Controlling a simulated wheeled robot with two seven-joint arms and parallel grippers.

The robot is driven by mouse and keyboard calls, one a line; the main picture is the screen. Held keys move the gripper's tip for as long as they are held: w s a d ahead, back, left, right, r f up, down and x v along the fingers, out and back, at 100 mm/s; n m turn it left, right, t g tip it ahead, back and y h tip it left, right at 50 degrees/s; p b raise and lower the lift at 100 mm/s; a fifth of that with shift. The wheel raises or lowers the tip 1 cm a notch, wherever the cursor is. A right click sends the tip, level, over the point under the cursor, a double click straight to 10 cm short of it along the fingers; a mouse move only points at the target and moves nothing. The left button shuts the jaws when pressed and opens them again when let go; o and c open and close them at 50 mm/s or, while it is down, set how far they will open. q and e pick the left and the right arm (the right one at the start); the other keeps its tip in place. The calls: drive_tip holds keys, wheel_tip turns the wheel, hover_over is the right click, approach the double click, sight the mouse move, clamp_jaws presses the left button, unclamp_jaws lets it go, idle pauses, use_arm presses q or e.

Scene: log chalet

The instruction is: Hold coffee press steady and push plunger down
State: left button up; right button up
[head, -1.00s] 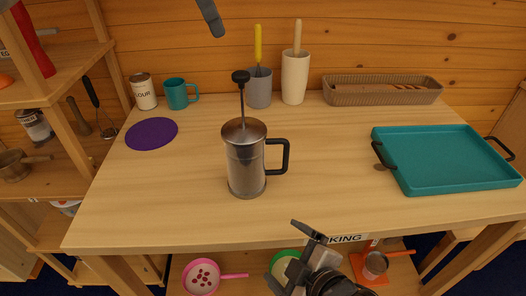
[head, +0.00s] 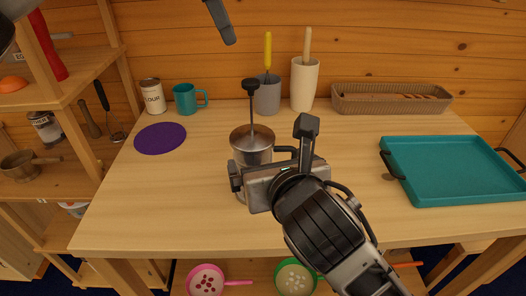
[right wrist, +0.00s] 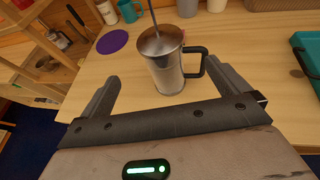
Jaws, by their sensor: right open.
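The coffee press (head: 251,140) stands upright on the table, a steel pot with a dark handle. Its plunger rod is raised, with the black knob (head: 251,85) high above the lid. My right gripper (head: 271,152) is in front of the press and hides its lower body. In the right wrist view the press (right wrist: 163,65) stands just ahead of the open, empty fingers, its handle (right wrist: 194,62) at the right. Of my left gripper (head: 220,22) only a grey finger part shows at the top edge, above and left of the knob.
A purple mat (head: 160,138), flour canister (head: 152,96) and teal mug (head: 186,98) are left. Utensil holders (head: 303,86) and a basket (head: 390,100) stand behind. A teal tray (head: 455,180) lies right. The table's front left is clear.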

sight(250, 80)
drive_tip(key=x, duration=1.5)
drive_tip(key=shift+f, duration=0.2)
drive_tip(key=c, duration=1.5)
use_arm(q)
drive_tip(key=shift+o, duration=1.4)
drive_tip(key=shift+w+d+f+m+t+y, duration=0.2)
drive_tip(key=shift+d+f+m+y, duration=0.45)
drive_tip(key=shift+f+m, duration=1.8)
drive_tip(key=shift+s+d+f+m+t+y, duration=0.1)
drive_tip(key=shift+d+f+m+t+y, duration=0.45)
drive_tip(key=shift+m, duration=3.55)
drive_tip(key=shift+w+d+f+m+t+y, duration=0.1)
drive_tip(key=shift+d+f+m+y, duration=0.7)
drive_tip(key=shift+f+m, duration=1.75)
use_arm(e)
drive_tip(key=shift+f, duration=0.1)
